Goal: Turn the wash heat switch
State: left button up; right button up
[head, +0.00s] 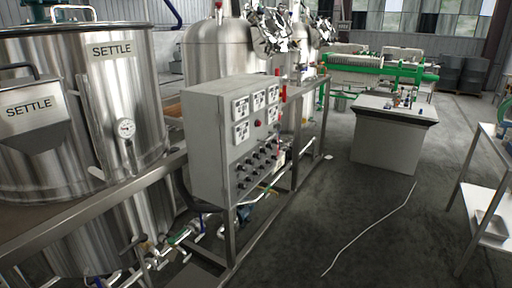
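A grey control box (207,150) stands on a metal frame in the middle of the head view. Its sloped front carries several square white gauges (241,107) in two rows, with a red button (257,123) beside the lower ones. Below them are rows of small black switches (254,166). Their labels are too small to read, so I cannot tell which one is the wash heat switch or how it is set. I see neither of my grippers in this view.
A steel tank (130,85) marked SETTLE stands at the left, with another tank (215,50) behind the box. Pipes and valves (185,236) run low beneath the frame. The floor (340,210) right of the box is open, with a pale cable (372,237) across it. A shelf stands far right.

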aim_at(241, 186)
jog(key=u, duration=0.3)
jog(key=i+l+u, duration=0.3)
jog(key=l+u, duration=0.3)
jog(key=i+l+u, duration=0.1)
jog(key=l+u, duration=0.25)
jog(key=l, duration=0.2)
